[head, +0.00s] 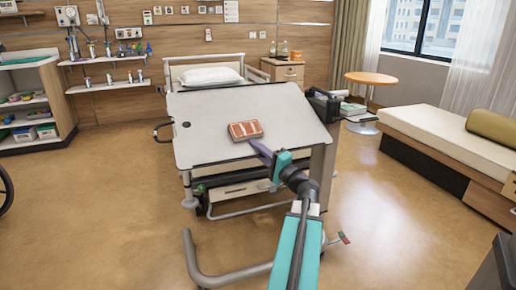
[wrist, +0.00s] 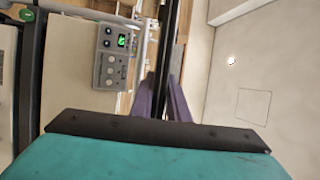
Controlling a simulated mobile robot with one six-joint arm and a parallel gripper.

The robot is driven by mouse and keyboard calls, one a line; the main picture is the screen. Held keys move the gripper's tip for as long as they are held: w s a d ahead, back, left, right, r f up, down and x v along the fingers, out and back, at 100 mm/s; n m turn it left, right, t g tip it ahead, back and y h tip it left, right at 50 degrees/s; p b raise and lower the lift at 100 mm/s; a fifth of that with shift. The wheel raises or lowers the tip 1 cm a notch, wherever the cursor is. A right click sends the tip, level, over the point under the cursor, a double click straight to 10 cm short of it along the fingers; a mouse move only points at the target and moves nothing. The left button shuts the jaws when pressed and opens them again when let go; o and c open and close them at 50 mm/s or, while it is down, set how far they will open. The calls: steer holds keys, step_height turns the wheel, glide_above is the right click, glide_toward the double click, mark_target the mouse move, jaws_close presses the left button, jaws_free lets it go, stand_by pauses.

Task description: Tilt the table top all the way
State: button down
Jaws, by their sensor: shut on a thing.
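The pale grey table top (head: 205,130) of an overbed table stands in front of the bed in the head view. It appears to slope down toward me; its exact angle is hard to judge. A red book (head: 245,130) lies on it near the near edge. My gripper (head: 260,148) is at that near edge, right of its middle, with its purple fingers shut on the edge. In the wrist view the fingers (wrist: 166,98) close around a dark, narrow strip, which looks like the table top's edge. The contact itself is partly hidden.
A bed with a white pillow (head: 210,76) stands behind the table. The table's tubular base (head: 235,275) lies on the floor close to me. A daybed (head: 440,130) is at right, shelves (head: 30,100) at left.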

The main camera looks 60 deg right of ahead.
steer(key=shift+d+f, duration=0.3)
steer(key=shift+f, duration=0.2)
steer(key=c, duration=1.9)
jaws_free()
steer(key=shift+w+d+f, duration=0.1)
steer(key=shift+a, duration=0.2)
